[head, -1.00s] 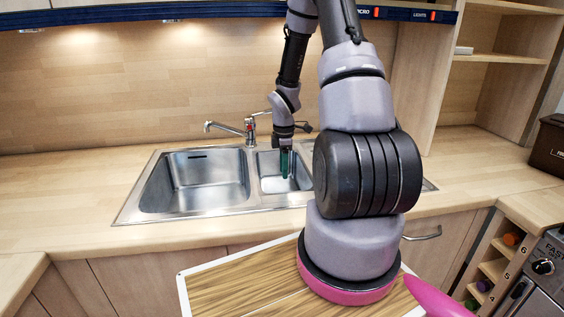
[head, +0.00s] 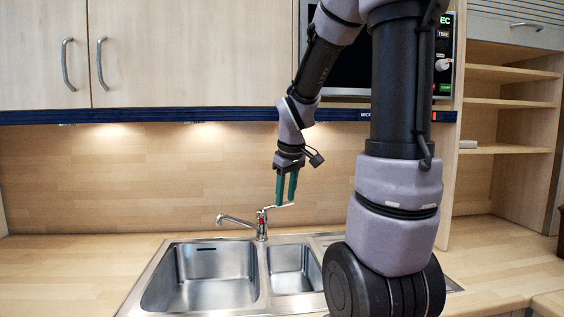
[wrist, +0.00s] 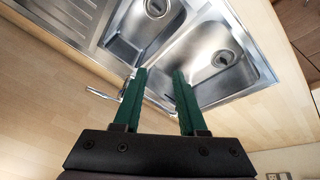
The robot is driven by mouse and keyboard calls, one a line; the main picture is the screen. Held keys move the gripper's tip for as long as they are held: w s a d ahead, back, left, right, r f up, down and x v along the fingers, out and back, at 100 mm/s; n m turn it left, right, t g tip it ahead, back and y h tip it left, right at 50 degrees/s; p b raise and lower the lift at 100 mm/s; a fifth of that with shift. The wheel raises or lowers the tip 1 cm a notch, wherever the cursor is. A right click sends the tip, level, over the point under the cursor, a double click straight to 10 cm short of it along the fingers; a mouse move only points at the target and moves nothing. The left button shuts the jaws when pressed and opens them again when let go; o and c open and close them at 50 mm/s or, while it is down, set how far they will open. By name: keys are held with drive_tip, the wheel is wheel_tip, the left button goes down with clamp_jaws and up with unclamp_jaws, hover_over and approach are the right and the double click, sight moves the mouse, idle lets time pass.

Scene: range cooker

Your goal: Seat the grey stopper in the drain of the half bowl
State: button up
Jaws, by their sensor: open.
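My gripper (head: 285,200) is open and empty, raised above the back of the sink by the tap; its green fingers also show in the wrist view (wrist: 159,72). The half bowl (head: 291,284) is the smaller right-hand bowl in the head view. In the wrist view the half bowl (wrist: 130,45) is at the upper left, beyond the fingertips. A round grey drain fitting (wrist: 156,8) shows at its bottom, cut by the top edge. I cannot tell the grey stopper apart from that fitting, or whether it is seated.
The main bowl (head: 205,290) is left of the half bowl; its drain (wrist: 224,59) shows in the wrist view. The tap (head: 262,226) stands behind the bowls, close below my fingers. Wall cupboards (head: 150,55) and a microwave (head: 445,60) are above.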

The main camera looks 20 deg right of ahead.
drive_tip(key=s+a+r+m+t+y, duration=0.1)
drive_tip(key=s+a+r+m, duration=0.2)
drive_tip(key=s+r+m, duration=0.1)
drive_tip(key=s+a+r+m+t+y, duration=0.1)
drive_tip(key=s+a+r+m+t, duration=0.1)
drive_tip(key=s+a+r+m, duration=0.2)
drive_tip(key=s+r, duration=0.3)
drive_tip(key=s, duration=0.2)
drive_tip(key=shift+s+r+t, duration=0.2)
drive_tip(key=shift+s+t, duration=0.05)
drive_tip(key=shift+t, duration=0.05)
